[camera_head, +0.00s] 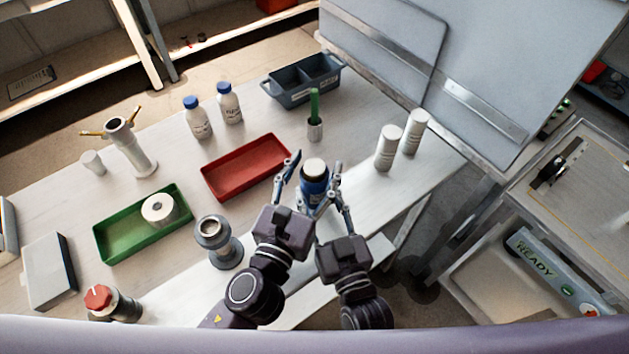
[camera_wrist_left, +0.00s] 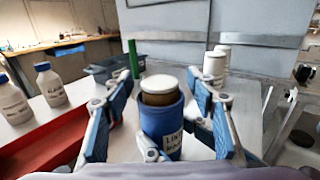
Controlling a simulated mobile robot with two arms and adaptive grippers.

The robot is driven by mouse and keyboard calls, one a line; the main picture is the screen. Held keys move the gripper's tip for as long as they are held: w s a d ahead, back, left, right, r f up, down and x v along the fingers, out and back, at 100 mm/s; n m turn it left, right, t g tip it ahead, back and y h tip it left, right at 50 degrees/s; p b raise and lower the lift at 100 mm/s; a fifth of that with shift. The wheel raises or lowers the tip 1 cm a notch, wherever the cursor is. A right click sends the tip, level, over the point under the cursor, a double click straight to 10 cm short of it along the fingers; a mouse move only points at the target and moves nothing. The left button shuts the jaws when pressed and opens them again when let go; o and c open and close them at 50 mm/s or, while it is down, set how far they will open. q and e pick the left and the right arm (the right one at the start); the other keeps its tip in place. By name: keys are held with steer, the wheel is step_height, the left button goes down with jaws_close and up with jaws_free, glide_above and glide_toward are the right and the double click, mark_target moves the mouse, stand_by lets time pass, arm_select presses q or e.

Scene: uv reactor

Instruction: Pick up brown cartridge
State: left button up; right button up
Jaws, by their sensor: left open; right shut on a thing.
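The brown cartridge (camera_head: 313,166) has a pale round top and stands upright in a blue sleeve (camera_head: 313,191). In the left wrist view the cartridge's brown side (camera_wrist_left: 162,98) shows above the rim of the labelled blue sleeve (camera_wrist_left: 160,122). My left gripper (camera_head: 312,160) is open, with one finger on each side of the cartridge and sleeve. In its wrist view, gaps show between these fingers and the cartridge. My right gripper (camera_head: 328,203) is shut on the blue sleeve low down; its fingers are partly hidden.
A red tray (camera_head: 246,168) lies to the left, with a grey metal fitting (camera_head: 222,243) nearer me. A green-handled tool (camera_head: 314,112) stands behind. Two white cylinders (camera_head: 388,148) (camera_head: 415,131) stand to the right. A grey divided bin (camera_head: 302,80) and two blue-capped bottles (camera_head: 198,118) (camera_head: 229,103) are farther back.

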arm_select(q)
steer(key=shift+c, duration=0.3)
jaws_close()
stand_by(0.3)
step_height(320, 180, up, 18)
stand_by(0.5)
arm_select(e)
steer(key=o, duration=1.4)
steer(key=shift+c, duration=0.2)
steer(key=shift+s, duration=0.15)
